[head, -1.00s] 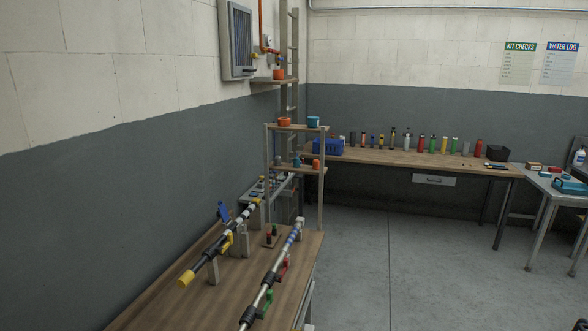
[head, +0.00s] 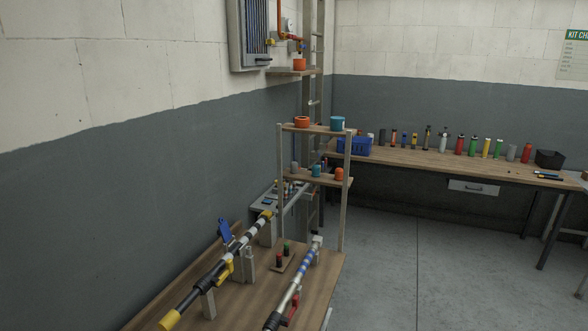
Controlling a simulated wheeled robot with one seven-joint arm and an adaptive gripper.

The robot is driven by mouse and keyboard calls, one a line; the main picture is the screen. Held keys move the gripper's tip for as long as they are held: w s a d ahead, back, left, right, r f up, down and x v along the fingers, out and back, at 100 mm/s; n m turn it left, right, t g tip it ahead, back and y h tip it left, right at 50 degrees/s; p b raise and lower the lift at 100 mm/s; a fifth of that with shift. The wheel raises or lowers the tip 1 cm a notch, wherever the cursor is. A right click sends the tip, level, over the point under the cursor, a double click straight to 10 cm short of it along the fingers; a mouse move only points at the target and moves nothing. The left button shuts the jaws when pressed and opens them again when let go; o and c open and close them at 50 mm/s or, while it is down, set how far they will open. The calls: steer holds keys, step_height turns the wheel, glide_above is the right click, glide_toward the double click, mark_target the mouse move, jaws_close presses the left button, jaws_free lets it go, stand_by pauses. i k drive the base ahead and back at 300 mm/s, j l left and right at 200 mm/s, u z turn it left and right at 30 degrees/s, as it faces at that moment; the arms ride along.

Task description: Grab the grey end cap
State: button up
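A small grey cap-like piece (head: 295,168) stands at the left end of the lower board of a wooden shelf stand (head: 343,215). A blue cap (head: 316,170) and an orange cap (head: 339,174) stand to its right on the same board. The grey piece is small here, so its exact shape is hard to tell. A pale grey piece (head: 317,242) also sits at the far end of the right-hand pole on the near bench. My gripper is not in view.
The near wooden bench (head: 258,288) holds two poles on supports. A larger orange piece (head: 302,122) and a blue one (head: 337,124) stand on the upper board. The back bench (head: 420,159) carries a blue crate (head: 355,147) and several bottles. Grey floor (head: 405,270) is clear at right.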

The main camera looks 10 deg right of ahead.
mark_target(294, 165)
steer(key=i+l+u, duration=0.25)
steer(key=i+l, duration=0.15)
steer(key=i+l+u, duration=0.25)
steer(key=i+l, duration=0.3)
steer(key=i+l+u, duration=0.4)
steer(key=i+l, duration=0.5)
steer(key=i, duration=0.15)
